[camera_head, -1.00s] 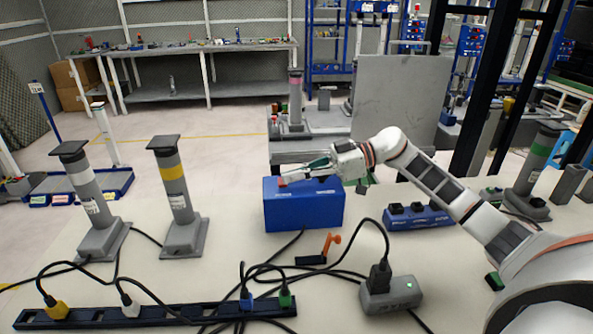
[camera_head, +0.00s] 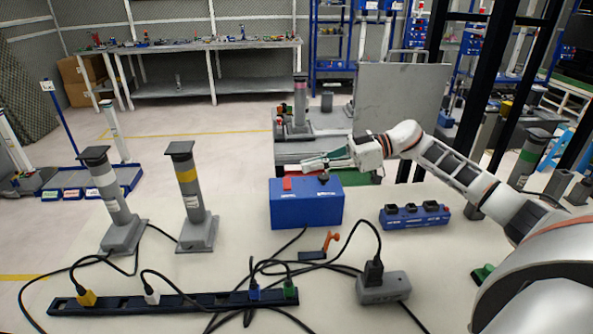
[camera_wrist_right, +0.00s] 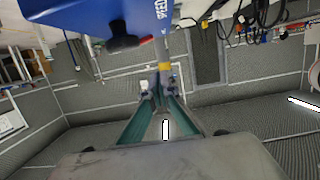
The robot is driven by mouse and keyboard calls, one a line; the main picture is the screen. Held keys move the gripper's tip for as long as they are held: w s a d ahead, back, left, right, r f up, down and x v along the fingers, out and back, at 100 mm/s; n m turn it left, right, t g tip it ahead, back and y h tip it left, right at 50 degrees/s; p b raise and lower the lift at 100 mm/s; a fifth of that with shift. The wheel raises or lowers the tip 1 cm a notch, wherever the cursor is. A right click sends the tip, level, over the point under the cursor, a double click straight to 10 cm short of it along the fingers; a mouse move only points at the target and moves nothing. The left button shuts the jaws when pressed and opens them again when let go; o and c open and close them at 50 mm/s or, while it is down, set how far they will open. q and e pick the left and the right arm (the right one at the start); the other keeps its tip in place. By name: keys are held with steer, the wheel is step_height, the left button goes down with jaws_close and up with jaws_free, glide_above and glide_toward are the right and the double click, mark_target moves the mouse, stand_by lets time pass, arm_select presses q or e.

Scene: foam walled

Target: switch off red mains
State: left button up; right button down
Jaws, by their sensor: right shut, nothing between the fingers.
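A blue box (camera_head: 305,208) stands on the pale table with a red switch piece (camera_head: 287,184) on the left of its top and a dark knob (camera_head: 323,178) on the right. My right gripper (camera_head: 304,164) is shut and empty, a little above and behind the box top, apart from the red piece. In the right wrist view the blue box (camera_wrist_right: 85,14) fills the top left, with a dark and red part (camera_wrist_right: 122,42) sticking out. The green fingers (camera_wrist_right: 163,90) meet there with nothing between them. My left gripper is out of view.
A dark power strip (camera_head: 190,302) with coloured plugs lies in front. A grey box (camera_head: 384,289) with a black plug, an orange-handled part (camera_head: 328,242) and loose cables lie nearby. Two grey posts (camera_head: 191,190) stand left. A blue socket block (camera_head: 415,215) sits right.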

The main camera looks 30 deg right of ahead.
steer(key=v, duration=0.6)
steer(key=shift+s+d+f, duration=0.1)
steer(key=shift+s+d, duration=0.05)
steer(key=shift+d, duration=0.05)
steer(key=shift+f, duration=0.1)
